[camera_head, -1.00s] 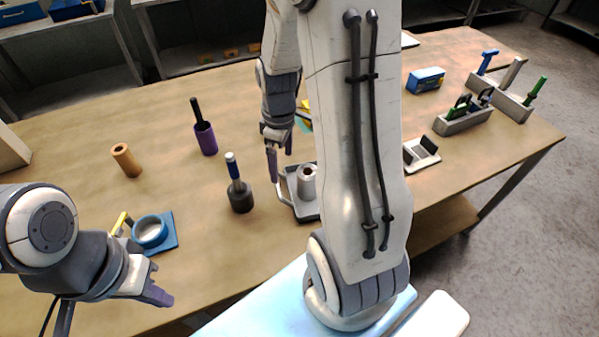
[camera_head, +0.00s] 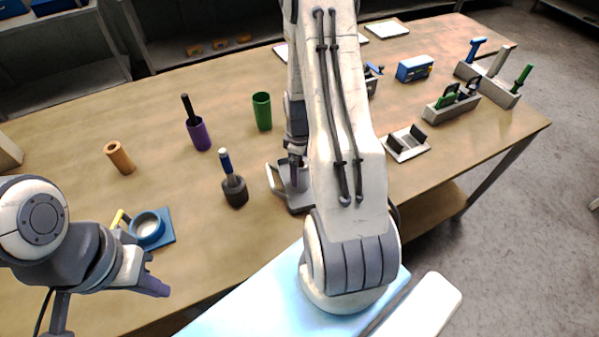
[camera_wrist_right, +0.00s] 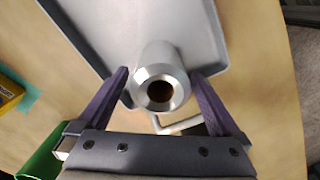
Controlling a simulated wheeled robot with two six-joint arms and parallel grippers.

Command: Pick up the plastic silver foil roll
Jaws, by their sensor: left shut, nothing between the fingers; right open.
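The silver foil roll (camera_wrist_right: 158,62) stands end-up on a grey tray (camera_wrist_right: 88,22), its round hole facing my right wrist camera. My right gripper (camera_wrist_right: 160,76) is open, with one purple-grey finger on each side of the roll. Whether the fingers touch it I cannot tell. In the head view the right gripper (camera_head: 294,178) is over the tray (camera_head: 299,207) and, with the arm, largely hides the roll. My left gripper (camera_head: 161,286) is shut and empty near the table's front left, beside a blue ring-shaped holder.
Left of the tray stand a dark pot with a blue handle (camera_head: 235,190), a purple cup (camera_head: 199,135), a green cup (camera_head: 262,112) and a copper roll (camera_head: 119,157). The blue holder (camera_head: 166,236) is near the left gripper. Grey tool racks (camera_head: 452,112) stand at right.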

